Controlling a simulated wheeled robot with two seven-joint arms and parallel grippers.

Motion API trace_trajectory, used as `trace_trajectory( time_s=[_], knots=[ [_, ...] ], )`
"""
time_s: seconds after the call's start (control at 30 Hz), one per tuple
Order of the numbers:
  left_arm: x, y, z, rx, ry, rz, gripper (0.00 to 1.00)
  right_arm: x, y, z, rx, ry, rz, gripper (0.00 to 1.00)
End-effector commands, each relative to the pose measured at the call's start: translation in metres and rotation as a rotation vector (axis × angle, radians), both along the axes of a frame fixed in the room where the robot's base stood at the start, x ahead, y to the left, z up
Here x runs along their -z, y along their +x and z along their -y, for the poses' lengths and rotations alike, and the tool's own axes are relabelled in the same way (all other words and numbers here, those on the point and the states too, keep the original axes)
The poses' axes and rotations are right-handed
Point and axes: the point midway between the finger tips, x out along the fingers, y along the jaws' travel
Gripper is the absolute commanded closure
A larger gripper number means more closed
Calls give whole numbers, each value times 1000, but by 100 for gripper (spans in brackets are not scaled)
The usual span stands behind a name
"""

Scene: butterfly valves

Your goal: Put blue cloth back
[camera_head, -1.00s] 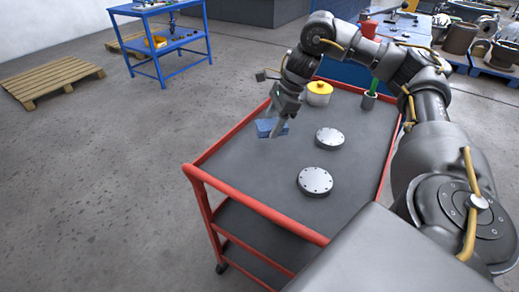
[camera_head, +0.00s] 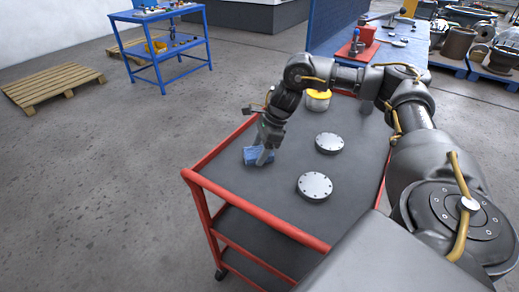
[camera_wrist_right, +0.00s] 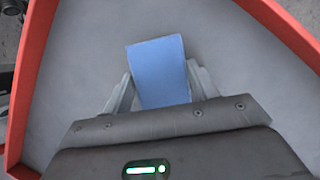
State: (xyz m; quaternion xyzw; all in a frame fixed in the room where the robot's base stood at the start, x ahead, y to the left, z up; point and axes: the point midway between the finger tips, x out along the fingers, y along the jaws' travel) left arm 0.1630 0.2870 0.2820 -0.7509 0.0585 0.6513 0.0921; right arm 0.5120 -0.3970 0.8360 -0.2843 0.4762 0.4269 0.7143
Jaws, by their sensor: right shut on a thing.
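The blue cloth (camera_head: 251,155) is at the left side of the cart's dark top, near the red rail. My right gripper (camera_head: 264,158) is shut on it and points down at the cart top. In the right wrist view the cloth (camera_wrist_right: 158,72) stands out between the two fingers of my right gripper (camera_wrist_right: 160,90), with the grey top beyond it. I cannot tell whether the cloth touches the top. My left gripper is not in view.
The red-railed cart (camera_head: 255,228) carries two round grey flanges, one nearer (camera_head: 314,186) and one farther (camera_head: 329,143). A yellow-lidded pot (camera_head: 318,100) stands at the back, partly behind my arm. A blue workbench (camera_head: 330,30) is behind. The cart's front left is clear.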

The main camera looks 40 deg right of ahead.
Motion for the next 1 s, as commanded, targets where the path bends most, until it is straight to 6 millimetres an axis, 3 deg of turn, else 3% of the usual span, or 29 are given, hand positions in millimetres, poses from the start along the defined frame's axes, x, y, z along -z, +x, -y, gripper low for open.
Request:
trace_trajectory(
  time_s=[0.27,0.3,0.43,0.83,1.0],
  knots=[
    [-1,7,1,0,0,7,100,3,0,0,0,0,0,63],
    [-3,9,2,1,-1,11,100,2,0,0,0,0,0,38],
    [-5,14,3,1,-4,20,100,2,0,0,0,0,0,21],
    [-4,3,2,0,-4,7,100,-3,0,1,0,0,1,20],
    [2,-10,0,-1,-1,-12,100,-30,-5,11,1,1,5,20]
  ],
)
